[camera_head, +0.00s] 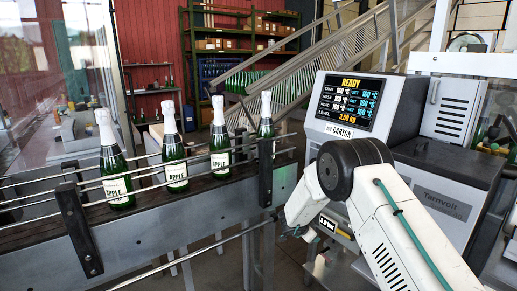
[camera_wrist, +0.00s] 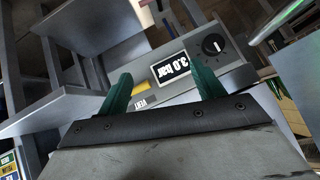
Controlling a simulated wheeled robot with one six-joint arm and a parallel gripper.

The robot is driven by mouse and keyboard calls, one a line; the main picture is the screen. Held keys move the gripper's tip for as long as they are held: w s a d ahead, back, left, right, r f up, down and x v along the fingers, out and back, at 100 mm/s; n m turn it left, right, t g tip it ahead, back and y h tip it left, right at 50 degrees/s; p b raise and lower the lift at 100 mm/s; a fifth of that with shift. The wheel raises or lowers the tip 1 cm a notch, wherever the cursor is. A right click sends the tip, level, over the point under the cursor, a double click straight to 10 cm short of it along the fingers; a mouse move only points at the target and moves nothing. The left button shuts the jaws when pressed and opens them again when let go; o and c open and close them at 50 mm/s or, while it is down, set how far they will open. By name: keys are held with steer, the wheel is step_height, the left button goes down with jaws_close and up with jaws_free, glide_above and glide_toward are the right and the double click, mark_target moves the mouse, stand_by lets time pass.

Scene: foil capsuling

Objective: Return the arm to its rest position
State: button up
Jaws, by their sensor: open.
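My white arm (camera_head: 400,220) with a dark round joint comes in from the lower right in the head view. It bends at the joint and its forward link points down and left. In the wrist view my gripper (camera_wrist: 163,80) shows two green fingers spread apart with nothing between them. Beyond them is a grey panel with a "3.0 bar" display (camera_wrist: 175,68), a yellow button (camera_wrist: 140,88) and a black knob (camera_wrist: 213,44). In the head view the gripper end is small and mostly hidden behind the arm link.
Several green bottles with white foil tops (camera_head: 174,150) stand on the railed conveyor (camera_head: 160,225) at left. A "Carton" machine (camera_head: 340,105) with a READY screen stands behind my arm. A Tarnvolt unit (camera_head: 445,190) is at right. Metal rails (camera_head: 310,65) and shelves (camera_head: 235,40) are behind.

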steer(key=s+a+n+y, duration=0.4)
steer(key=a+y, duration=0.2)
steer(key=a, duration=0.3)
steer(key=s+a+r+n+g+y, duration=0.2)
steer(key=s+r+n+g+y, duration=0.25)
steer(key=s+r, duration=1.1)
steer(key=s+d+r+n+h, duration=0.1)
steer(key=s+d+r, duration=0.4)
steer(key=s, duration=0.8)
steer(key=s+d+r+n+g+h, duration=0.1)
steer(key=s+d+r+h, duration=0.1)
steer(key=s+d+r, duration=0.4)
steer(key=s+d+r+n+h, duration=0.1)
steer(key=s+d+r, duration=0.5)
steer(key=s, duration=1.3)
step_height(320, 180, up, 4)
steer(key=shift+s+r, duration=0.1)
steer(key=shift+s, duration=0.25)
